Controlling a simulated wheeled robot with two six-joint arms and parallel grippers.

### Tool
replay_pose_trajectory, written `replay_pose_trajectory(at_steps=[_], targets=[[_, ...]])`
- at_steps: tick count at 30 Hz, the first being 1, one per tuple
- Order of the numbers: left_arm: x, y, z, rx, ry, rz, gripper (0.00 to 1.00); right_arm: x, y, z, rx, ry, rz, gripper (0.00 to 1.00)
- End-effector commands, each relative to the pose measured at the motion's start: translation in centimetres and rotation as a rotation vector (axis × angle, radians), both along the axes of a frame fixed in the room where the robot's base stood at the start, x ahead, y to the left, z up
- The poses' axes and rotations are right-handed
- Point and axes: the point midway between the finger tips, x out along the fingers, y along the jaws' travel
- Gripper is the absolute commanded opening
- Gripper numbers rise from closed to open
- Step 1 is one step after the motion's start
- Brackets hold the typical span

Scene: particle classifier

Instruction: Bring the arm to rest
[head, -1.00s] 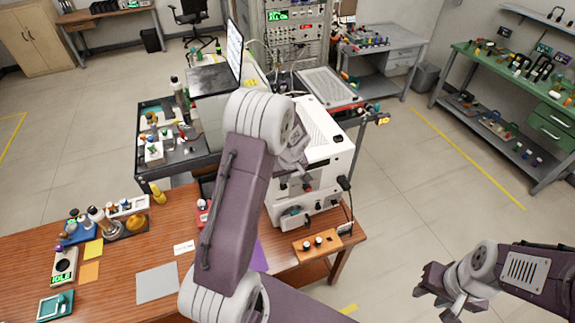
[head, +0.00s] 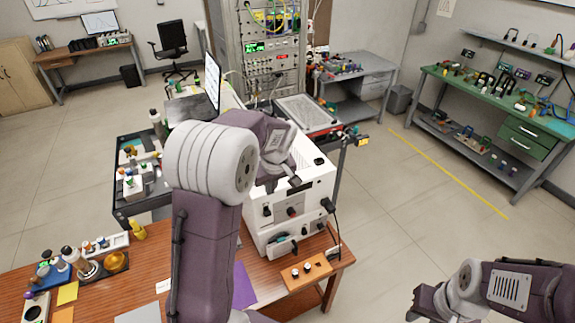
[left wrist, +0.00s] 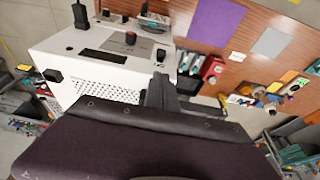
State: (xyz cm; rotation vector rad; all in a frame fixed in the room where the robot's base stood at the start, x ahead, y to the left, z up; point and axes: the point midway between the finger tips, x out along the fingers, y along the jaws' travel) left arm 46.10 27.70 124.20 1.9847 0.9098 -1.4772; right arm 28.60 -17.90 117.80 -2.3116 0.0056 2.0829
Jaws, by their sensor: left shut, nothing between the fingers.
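My left arm rises from the bottom of the head view and bends over at its pale ringed joint. Its gripper (head: 272,182) points down over the left side of the white box-shaped machine (head: 316,186), partly hidden by my own wrist. In the left wrist view the gripper's dark fingers (left wrist: 160,92) are together, with nothing between them. The machine (left wrist: 62,48) is beyond them; contact cannot be told. My right arm is at the lower right of the head view, its dark end (head: 424,302) over the floor, its jaws unclear.
The wooden table (head: 318,272) holds bottles at the left, a purple sheet (head: 243,288) and a small wooden button box (head: 306,270). A dark cart (head: 124,199) stands behind it. A green workbench (head: 485,96) is at the right. Open floor (head: 400,205) lies between.

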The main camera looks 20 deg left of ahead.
Motion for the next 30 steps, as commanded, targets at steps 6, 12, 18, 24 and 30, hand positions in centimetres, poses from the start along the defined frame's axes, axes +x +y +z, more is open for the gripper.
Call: replay_pose_trajectory(at_steps=[6, 12, 18, 24, 30], targets=[[0.2, -0.4, -1.4, 0.000, -0.009, -0.010, 0.00, 0.0, 0.0, -1.7, 0.000, 0.000, 0.000, 0.36], [-5.4, -4.7, -10.2, -0.050, 0.028, -0.110, 0.00, 0.0, 0.0, -10.3, 0.000, 0.001, 0.000, 0.36], [-15.7, -9.2, -18.6, -0.123, 0.150, -0.508, 0.00, 0.0, 0.0, -13.9, 0.000, 0.000, 0.000, 0.36], [-17.6, -10.0, -19.2, -0.106, 0.163, -0.802, 0.00, 0.0, 0.0, -12.9, 0.000, -0.001, 0.000, 0.36], [-17.5, -10.0, -19.2, -0.097, 0.165, -0.841, 0.00, 0.0, 0.0, -12.9, 0.000, 0.000, 0.000, 0.36]])
